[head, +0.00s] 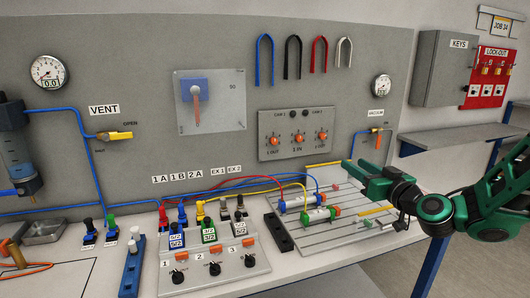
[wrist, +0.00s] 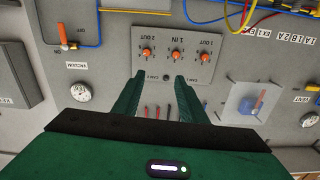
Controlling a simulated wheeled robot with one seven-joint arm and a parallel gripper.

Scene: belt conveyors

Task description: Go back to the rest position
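My gripper (head: 350,173) is at the right in the head view, held in the air above the right end of the bench. My green arm reaches in from the right edge. In the wrist view the two dark green fingers of my gripper (wrist: 156,88) stand apart with nothing between them. They point toward the wall panel (wrist: 230,65), which appears upside down there. My gripper touches nothing that I can see.
A bench (head: 75,270) carries a valve block (head: 213,262) and a grooved plate (head: 345,232) with cylinders and tubes. Gauges, a regulator plate (head: 297,134) and colored hooks are on the panel. A grey key cabinet (head: 443,68) and red lock-out board (head: 488,78) hang at right.

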